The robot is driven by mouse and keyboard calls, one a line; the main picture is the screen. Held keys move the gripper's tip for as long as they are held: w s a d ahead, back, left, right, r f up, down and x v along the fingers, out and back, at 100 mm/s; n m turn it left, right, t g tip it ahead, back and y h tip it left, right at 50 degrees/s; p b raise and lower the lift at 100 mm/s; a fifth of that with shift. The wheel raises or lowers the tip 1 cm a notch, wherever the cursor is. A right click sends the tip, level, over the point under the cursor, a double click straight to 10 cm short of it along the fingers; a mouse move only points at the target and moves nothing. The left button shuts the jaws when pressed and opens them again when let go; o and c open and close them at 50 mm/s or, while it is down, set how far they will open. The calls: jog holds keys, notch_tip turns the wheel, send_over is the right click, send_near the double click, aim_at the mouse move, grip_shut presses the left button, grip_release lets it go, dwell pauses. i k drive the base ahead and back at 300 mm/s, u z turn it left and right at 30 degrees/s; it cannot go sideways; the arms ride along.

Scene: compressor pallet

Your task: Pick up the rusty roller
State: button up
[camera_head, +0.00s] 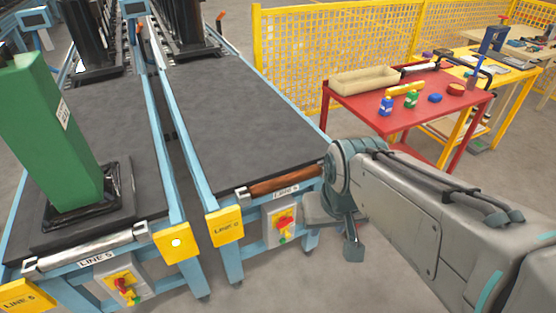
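The rusty roller (285,185) is a brown-orange cylinder lying across the front end of the right conveyor, just above its line label. Its left end sits at a light metal bracket; its right end lies close to my arm's wrist. My gripper (338,231) hangs below the wrist, to the right of and lower in the picture than the roller. It appears apart from the roller, though the depth between them is unclear. The finger opening is not clear from this angle, and I see nothing held in it.
The left conveyor has a grey metal roller (85,248) and carries a green block (50,135). A control box (283,226) with red and yellow parts hangs below the rusty roller. A red table (350,107) with bottles stands behind my arm, before a yellow mesh fence (330,45).

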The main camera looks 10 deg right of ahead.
aim_at(270, 186)
jog(key=k, duration=1.2)
jog(key=u, duration=0.7)
jog(key=i, duration=1.5)
jog(key=z, duration=0.75)
jog(key=i, duration=0.6)
jog(key=z, duration=0.55)
